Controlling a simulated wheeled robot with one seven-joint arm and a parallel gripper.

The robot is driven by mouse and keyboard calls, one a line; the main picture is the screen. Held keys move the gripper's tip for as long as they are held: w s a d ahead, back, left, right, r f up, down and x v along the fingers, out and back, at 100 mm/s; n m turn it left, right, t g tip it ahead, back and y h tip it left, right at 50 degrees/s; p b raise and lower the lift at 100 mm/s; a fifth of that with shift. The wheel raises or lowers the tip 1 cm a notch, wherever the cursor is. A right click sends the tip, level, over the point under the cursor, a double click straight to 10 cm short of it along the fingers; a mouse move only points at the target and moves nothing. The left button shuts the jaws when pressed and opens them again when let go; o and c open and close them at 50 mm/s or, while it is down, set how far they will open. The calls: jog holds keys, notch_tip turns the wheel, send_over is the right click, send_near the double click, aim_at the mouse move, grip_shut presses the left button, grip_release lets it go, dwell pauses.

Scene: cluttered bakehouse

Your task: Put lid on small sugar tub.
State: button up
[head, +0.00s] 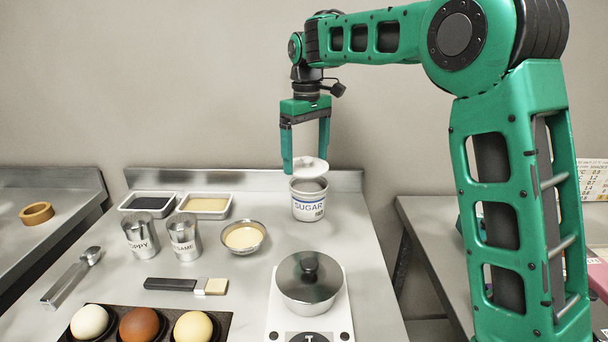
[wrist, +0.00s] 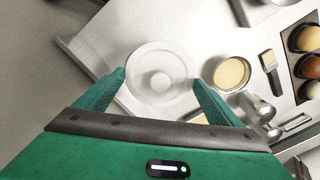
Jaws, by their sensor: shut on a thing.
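The small sugar tub (head: 309,207) is white with a blue band and the word SUGAR. It stands upright and open-topped at the back right of the steel table. My gripper (head: 306,163) points down over it, its two fingers shut on the round white lid (head: 311,170). The lid is held just above the tub's opening, and part of the tub's inside shows below it. In the wrist view the lid (wrist: 160,58) lies between the fingertips, its round knob towards the camera, and hides most of what is beneath it.
Two shallow trays (head: 148,203), two metal shakers (head: 185,238) and a bowl (head: 244,237) stand left of the tub. A scale with a lidded metal pot (head: 310,285) is in front. A brush (head: 188,286), a scoop (head: 72,276) and eggs (head: 138,325) lie nearer. A wall stands behind.

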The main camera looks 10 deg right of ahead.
aim_at(308, 164)
jog(key=shift+w+d+r, duration=0.2)
jog(key=shift+w+d, duration=0.05)
jog(key=shift+w, duration=0.25)
jog(key=shift+w+d+r, duration=0.2)
jog(key=shift+w, duration=0.25)
jog(key=shift+w+d, duration=0.15)
jog(key=shift+w, duration=0.05)
jog(key=shift+f, duration=2.3)
jog(key=shift+s+f, duration=0.1)
jog(key=shift+f, duration=0.95)
jog(key=o, duration=0.8)
